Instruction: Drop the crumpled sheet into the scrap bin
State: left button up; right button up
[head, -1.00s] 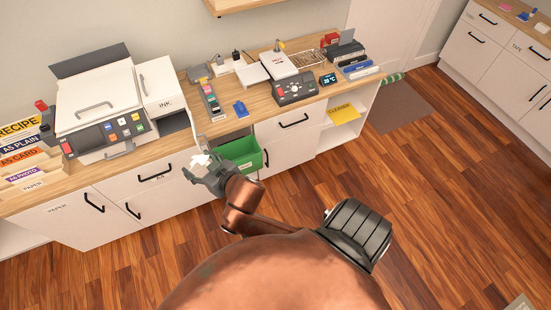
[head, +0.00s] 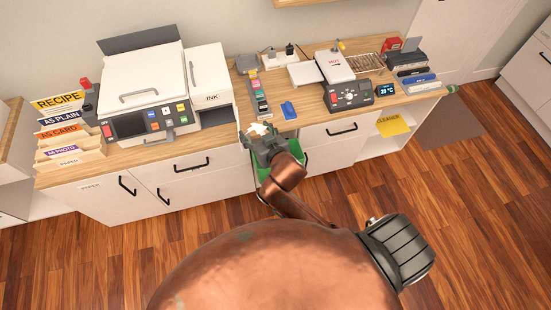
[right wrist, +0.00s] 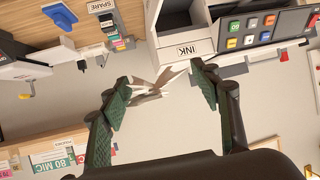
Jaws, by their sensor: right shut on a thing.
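The crumpled sheet (head: 258,129) is a small white wad at the tips of my right gripper (head: 262,137), by the counter's front edge. In the right wrist view the sheet (right wrist: 155,82) sits between the two green-padded fingers of the right gripper (right wrist: 160,92), which is shut on it. The scrap bin (head: 263,173) is green and sits below counter level, between the white cabinet fronts. My right gripper and arm hide much of the bin, and its inside does not show. My left gripper is not in view.
The counter (head: 220,137) runs along the wall. A printer (head: 145,95) with an ink unit (head: 211,85) stands left of the gripper. The wooden floor in front is clear.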

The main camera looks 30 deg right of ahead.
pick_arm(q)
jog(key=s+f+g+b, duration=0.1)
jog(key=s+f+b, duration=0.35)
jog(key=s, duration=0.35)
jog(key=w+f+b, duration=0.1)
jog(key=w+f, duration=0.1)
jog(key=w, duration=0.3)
pick_arm(e)
jog(key=w+d+f+b, duration=0.2)
jog(key=d+f, duration=0.3)
jog(key=f, duration=0.7)
jog(key=w+d+f+m+h+b, duration=0.1)
jog(key=w+d+f, duration=0.2)
jog(key=f, duration=0.9)
jog(key=w+d+f+m+h+b, duration=0.1)
jog(key=w+d+f+b, duration=0.1)
jog(key=d+f, duration=0.5)
notch_tip(320, 180, down, 6)
jog(key=shift+w+d+r+b, duration=0.2)
jog(key=shift+w+d+b, duration=0.05)
jog(key=shift+w+b, duration=0.1)
jog(key=shift+o, duration=1.4)
jog(key=o, duration=0.5)
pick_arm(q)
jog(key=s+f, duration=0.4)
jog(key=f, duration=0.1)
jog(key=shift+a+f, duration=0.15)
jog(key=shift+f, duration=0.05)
